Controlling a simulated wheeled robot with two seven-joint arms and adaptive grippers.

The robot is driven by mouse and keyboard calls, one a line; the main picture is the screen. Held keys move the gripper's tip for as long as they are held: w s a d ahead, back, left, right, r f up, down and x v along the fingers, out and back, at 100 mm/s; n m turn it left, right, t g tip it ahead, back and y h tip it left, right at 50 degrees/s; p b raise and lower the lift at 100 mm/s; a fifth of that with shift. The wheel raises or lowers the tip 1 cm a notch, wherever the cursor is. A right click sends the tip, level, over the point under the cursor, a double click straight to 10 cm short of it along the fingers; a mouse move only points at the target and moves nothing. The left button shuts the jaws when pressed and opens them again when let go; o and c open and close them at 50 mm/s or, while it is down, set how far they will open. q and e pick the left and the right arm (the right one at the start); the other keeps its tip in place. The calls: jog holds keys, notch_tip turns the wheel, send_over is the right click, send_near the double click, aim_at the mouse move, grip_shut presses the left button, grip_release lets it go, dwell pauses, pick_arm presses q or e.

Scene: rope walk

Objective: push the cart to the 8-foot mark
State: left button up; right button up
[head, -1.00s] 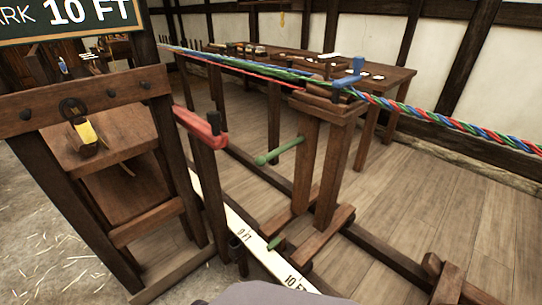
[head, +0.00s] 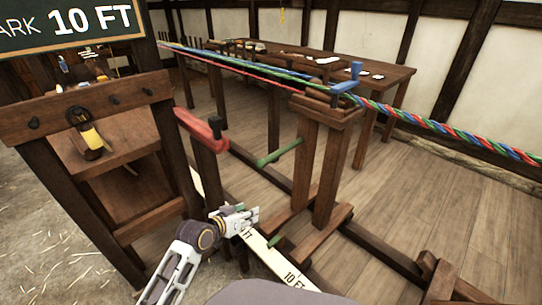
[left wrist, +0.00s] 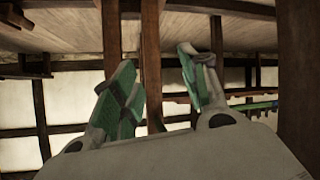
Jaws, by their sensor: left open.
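The cart (head: 336,165) is a wooden stand with splayed posts on long dark rails. My left gripper (head: 243,214) is open and empty, low in front of the cart and apart from the green handle. In the left wrist view its green-padded fingers (left wrist: 158,62) are spread with nothing between them. My right gripper is not in view.
A twisted red, green and blue rope (head: 440,125) runs through the cart's top. A wooden post with a red handle (head: 200,128) stands left of my gripper. A sign (head: 75,25) reads 10 FT. A long table (head: 385,78) stands behind.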

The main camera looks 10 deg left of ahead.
pick_arm(q)
jog(key=w+a+r+t+h, duration=0.1)
jog(key=w+r+t+h, duration=0.1)
jog(key=r, duration=0.4)
jog(key=w+a+r+n+t+h, duration=0.1)
jog(key=w+r+h, duration=0.1)
jog(key=r, duration=0.5)
jog(key=shift+a+r+t+h+p, duration=0.2)
jog(key=shift+t+h+p, duration=0.2)
jog(key=shift+h, duration=0.4)
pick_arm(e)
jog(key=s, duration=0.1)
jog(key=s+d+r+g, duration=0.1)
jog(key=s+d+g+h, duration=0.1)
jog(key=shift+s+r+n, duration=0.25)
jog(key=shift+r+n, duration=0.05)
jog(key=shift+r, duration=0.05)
pick_arm(q)
jog(key=shift+w+d, duration=0.15)
jog(key=shift+w, duration=0.1)
